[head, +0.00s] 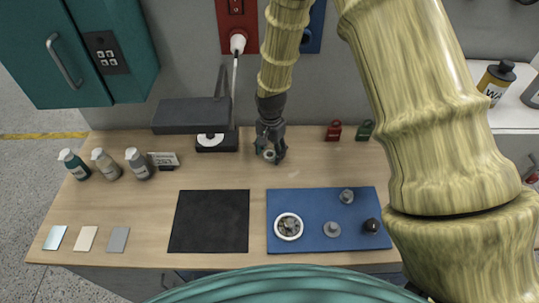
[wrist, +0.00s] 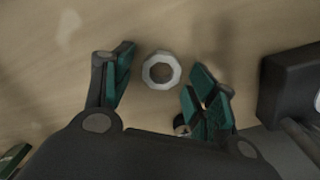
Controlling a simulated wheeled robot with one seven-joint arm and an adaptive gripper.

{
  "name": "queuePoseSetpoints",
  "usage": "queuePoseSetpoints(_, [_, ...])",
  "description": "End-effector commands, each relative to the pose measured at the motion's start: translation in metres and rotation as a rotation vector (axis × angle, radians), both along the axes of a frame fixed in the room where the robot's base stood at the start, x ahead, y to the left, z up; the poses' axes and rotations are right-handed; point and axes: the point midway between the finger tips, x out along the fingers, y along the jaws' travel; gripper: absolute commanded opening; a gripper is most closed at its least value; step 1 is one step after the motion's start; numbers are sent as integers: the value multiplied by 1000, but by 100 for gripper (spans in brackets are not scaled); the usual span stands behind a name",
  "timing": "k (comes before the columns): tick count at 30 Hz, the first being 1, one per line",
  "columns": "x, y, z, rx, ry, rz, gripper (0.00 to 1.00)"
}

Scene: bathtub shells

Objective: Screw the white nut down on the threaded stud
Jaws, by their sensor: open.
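The white nut (wrist: 149,73) shows in the wrist view as a pale, many-sided ring with an open hole, against the wooden table. It also shows in the head view (head: 269,155), small, at the fingertips. My gripper (head: 272,153) points down over the back middle of the table. Its fingers (wrist: 161,66) are spread, one on each side of the nut, with gaps. I cannot tell how high the fingertips are above the table. Two grey flanged pieces with upright centres, one front (head: 332,229) and one back (head: 346,196), stand on the blue mat; I cannot tell which is the threaded stud.
The blue mat (head: 303,200) also holds a white-rimmed bowl (head: 288,238) and a black knob (head: 372,225). A dark device (head: 192,113) stands just left of my gripper. A black mat (head: 210,220) lies empty. Bottles (head: 140,165) stand left. Red (head: 333,131) and green (head: 365,130) items stand behind.

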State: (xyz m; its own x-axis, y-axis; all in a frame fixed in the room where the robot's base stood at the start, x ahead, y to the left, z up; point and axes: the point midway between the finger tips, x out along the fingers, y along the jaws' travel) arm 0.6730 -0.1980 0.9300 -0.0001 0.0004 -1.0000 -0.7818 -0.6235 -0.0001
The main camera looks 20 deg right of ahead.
Motion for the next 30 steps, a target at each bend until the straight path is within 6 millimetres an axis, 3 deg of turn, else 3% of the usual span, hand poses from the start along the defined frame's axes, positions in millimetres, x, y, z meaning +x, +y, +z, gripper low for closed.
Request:
queuePoseSetpoints(1, [0, 0, 0, 0, 0, 0, 54])
queuePoseSetpoints(7, [0, 0, 0, 0, 0, 0, 17])
queuePoseSetpoints(8, [0, 0, 0, 0, 0, 0, 16])
queuePoseSetpoints(20, [0, 0, 3, 1, -1, 0, 16])
queuePoseSetpoints(30, [1, 0, 39, 0, -4, 0, 16])
